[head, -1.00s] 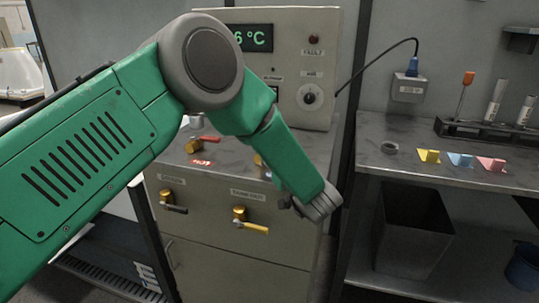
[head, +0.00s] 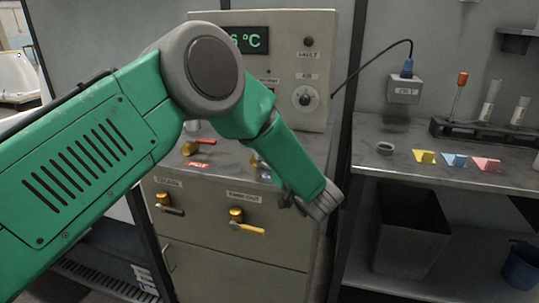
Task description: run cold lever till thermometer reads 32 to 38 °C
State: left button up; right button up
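The thermometer display (head: 254,40) on the cabinet's upright panel shows "6 °C" in green; my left arm hides any digits before the 6. On the cabinet top is a brass valve with a red lever (head: 190,148), behind a red label. To its right, a second brass valve (head: 255,162) is mostly hidden by my arm; a bluish patch, perhaps its label, shows beside it. My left gripper (head: 318,203) points down at the cabinet's right front edge, apart from the visible levers. Its fingers are too foreshortened to judge. My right gripper is out of view.
The cabinet front has a dark-handled valve (head: 168,203) and a yellow-handled valve (head: 243,222). The panel has a knob (head: 305,97) and a dark red lamp (head: 309,42). A bench (head: 400,165) at right carries coloured wedges and a tube rack (head: 480,130); a dark bin (head: 408,235) stands below.

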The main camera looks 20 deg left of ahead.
pick_arm(q)
jog(key=v, duration=1.2)
